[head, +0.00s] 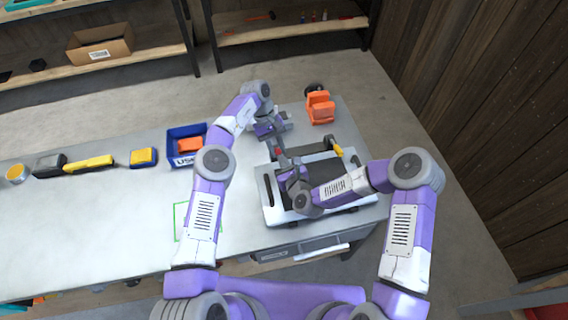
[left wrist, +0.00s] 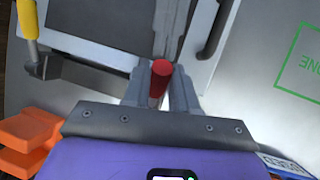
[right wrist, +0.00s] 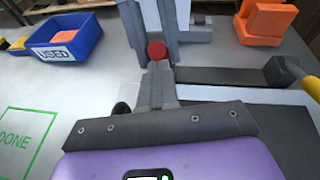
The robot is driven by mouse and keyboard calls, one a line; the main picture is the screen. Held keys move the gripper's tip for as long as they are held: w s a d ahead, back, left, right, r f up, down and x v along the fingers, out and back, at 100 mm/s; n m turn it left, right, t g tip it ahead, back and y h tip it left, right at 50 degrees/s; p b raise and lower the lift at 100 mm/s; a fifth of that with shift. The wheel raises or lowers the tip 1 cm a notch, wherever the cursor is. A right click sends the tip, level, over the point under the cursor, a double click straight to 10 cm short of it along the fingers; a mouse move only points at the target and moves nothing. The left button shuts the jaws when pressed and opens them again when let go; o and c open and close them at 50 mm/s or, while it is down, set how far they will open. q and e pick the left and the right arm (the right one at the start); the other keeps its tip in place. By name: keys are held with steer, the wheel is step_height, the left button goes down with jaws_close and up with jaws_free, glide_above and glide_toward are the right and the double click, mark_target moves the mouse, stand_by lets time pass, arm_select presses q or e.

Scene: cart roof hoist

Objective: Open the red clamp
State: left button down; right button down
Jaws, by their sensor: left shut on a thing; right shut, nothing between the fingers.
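The red clamp shows mainly as its round red handle, small and partly hidden in the head view (head: 278,151). In the left wrist view the red handle (left wrist: 161,74) stands between the fingers of my left gripper (left wrist: 162,84), which is shut on it. In the right wrist view the red end (right wrist: 157,50) shows between the left gripper's grey fingers. My right gripper (right wrist: 157,72) is shut and empty, its tips just below the red end; I cannot tell whether they touch. The clamp's base is hidden.
The white and dark framed panel (head: 266,190) lies under both grippers. A yellow handle (head: 337,147) is at its far right corner and an orange block (head: 320,107) stands behind it. A blue USED bin (head: 172,150) is to the left. A green outline (head: 182,222) on the table is empty.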

arm_select(q)
steer(key=c, duration=1.2)
jaws_free()
steer(key=shift+s+d+f, duration=0.25)
steer(key=shift+s, duration=0.1)
steer(key=shift+o, duration=1.1)
steer(key=shift+w+a, duration=0.1)
steer(key=shift+o, duration=0.5)
steer(key=shift+w+a, duration=0.1)
steer(key=shift+r, duration=0.15)
